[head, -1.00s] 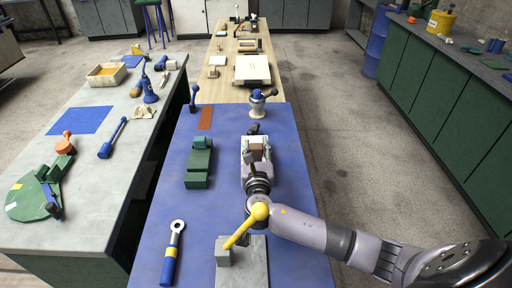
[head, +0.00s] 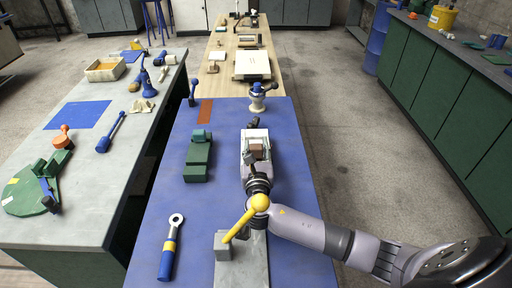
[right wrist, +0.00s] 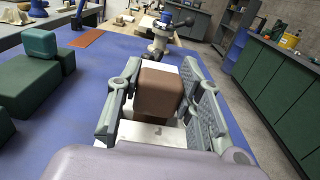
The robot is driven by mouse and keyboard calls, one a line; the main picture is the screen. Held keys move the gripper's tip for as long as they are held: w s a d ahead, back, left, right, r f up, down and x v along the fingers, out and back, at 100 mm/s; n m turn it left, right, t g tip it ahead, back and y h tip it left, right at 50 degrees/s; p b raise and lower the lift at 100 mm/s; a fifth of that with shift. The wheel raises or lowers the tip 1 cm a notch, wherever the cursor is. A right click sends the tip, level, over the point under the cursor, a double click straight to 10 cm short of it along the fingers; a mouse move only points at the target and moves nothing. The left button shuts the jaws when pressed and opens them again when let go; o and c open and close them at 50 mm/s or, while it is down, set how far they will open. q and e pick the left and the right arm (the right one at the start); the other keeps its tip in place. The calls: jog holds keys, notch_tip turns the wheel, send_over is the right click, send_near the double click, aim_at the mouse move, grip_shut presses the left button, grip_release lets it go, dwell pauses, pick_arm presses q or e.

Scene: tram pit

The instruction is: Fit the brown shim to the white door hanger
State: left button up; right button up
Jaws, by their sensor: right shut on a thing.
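The brown shim (right wrist: 160,92) is a small brown block between the two grey-green fingers of my right gripper (right wrist: 162,88) in the right wrist view. The gripper is shut on it. The shim also shows in the head view (head: 257,152), small and partly hidden by the gripper. A white piece, which looks like the white door hanger (right wrist: 150,133), shows below and behind the shim; its white far end shows in the head view (head: 256,133). The shim is at or just over the white piece; I cannot tell whether they touch. My left gripper is not in view.
Green blocks (head: 198,158) stand left of the gripper on the blue bench top (head: 215,235). A blue-handled ring tool (head: 170,248) lies front left. A grey block with a yellow-knobbed lever (head: 224,246) is in front. A blue-and-white clamp (head: 257,98) stands behind.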

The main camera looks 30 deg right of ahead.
jog(key=shift+f+b, duration=0.4)
jog(key=shift+f, duration=0.25)
jog(key=o, duration=1.2)
jog(key=shift+o, duration=0.7)
jog(key=o, duration=0.4)
jog(key=shift+c, duration=0.2)
jog(key=shift+s+a, duration=0.1)
jog(key=shift+s, duration=0.05)
jog(key=shift+p+v, duration=1.2)
jog(key=shift+v, duration=1.15)
